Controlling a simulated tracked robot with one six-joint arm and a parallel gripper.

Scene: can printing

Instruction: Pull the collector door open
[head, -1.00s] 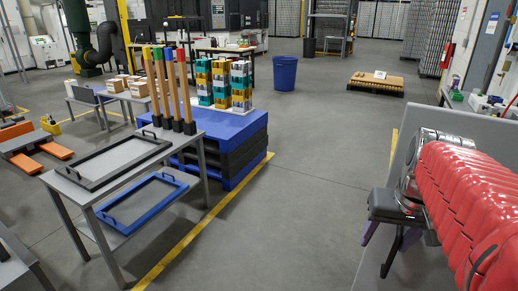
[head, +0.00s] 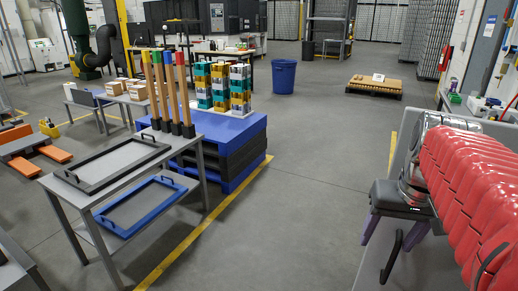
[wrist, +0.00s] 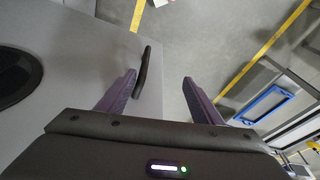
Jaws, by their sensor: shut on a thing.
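The collector door is a grey flat panel (head: 425,262) at the right of the head view; it fills the left of the wrist view (wrist: 75,80). Its black bar handle (head: 390,257) also shows in the wrist view (wrist: 143,72). My gripper (head: 393,232) is at the handle, with one purple finger on each side. In the wrist view, my gripper's fingers (wrist: 158,78) straddle the handle, shut on it. The handle lies close to the left finger, and floor shows between it and the right finger. Contact points cannot be made out.
A round dark opening (wrist: 15,78) is in the grey panel. A grey table (head: 125,155) with a black frame and a blue frame (head: 140,205) stands at left. Blue pallets (head: 230,150) stand behind it. The middle floor is clear, with a yellow line (head: 205,225).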

